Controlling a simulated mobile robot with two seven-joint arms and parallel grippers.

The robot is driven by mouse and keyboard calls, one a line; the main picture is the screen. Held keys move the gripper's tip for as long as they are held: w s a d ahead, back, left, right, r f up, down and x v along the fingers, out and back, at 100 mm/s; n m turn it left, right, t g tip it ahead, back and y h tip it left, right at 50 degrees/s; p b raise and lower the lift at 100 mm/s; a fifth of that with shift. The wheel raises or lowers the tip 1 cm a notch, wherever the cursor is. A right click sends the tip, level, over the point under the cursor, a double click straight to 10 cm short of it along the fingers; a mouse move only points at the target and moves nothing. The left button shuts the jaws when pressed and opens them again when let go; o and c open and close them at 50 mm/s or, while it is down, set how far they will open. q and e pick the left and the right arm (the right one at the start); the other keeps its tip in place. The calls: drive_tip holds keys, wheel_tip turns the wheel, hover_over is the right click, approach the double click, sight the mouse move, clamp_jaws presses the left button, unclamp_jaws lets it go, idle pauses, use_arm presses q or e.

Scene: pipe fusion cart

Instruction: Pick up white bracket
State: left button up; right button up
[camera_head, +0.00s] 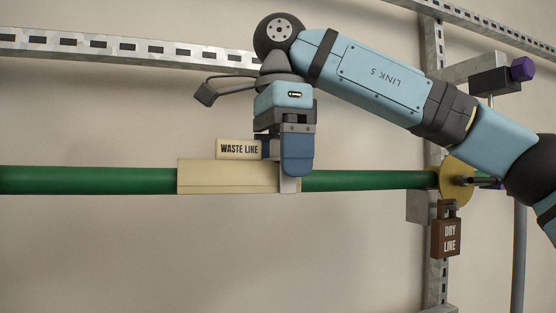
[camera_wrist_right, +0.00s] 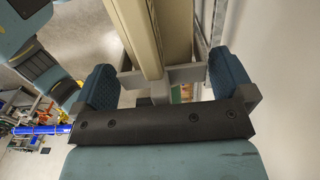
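The white bracket (camera_head: 289,184) shows as a pale band at the right end of the cream sleeve (camera_head: 220,178) on the green pipe (camera_head: 90,180). My right gripper (camera_head: 297,165) points down at it, its near finger covering the band's upper part. In the right wrist view the bracket (camera_wrist_right: 187,73) lies crosswise between the two blue fingers of my right gripper (camera_wrist_right: 160,80). Its ends run up to both fingers; firm contact on both sides cannot be made out. My left gripper is not seen.
A "WASTE LINE" sign (camera_head: 238,149) stands just left of the gripper. A yellow disc (camera_head: 457,178) and a brown "DRY LINE" lock (camera_head: 446,238) are at the right, by a slotted upright (camera_head: 435,275). The wall below the pipe is clear.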

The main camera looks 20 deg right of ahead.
drive_tip(key=shift+w, duration=0.1)
drive_tip(key=c, duration=0.7)
wheel_tip(320, 180, up, 10)
drive_tip(key=shift+f, duration=0.2)
drive_tip(key=shift+r, duration=0.15)
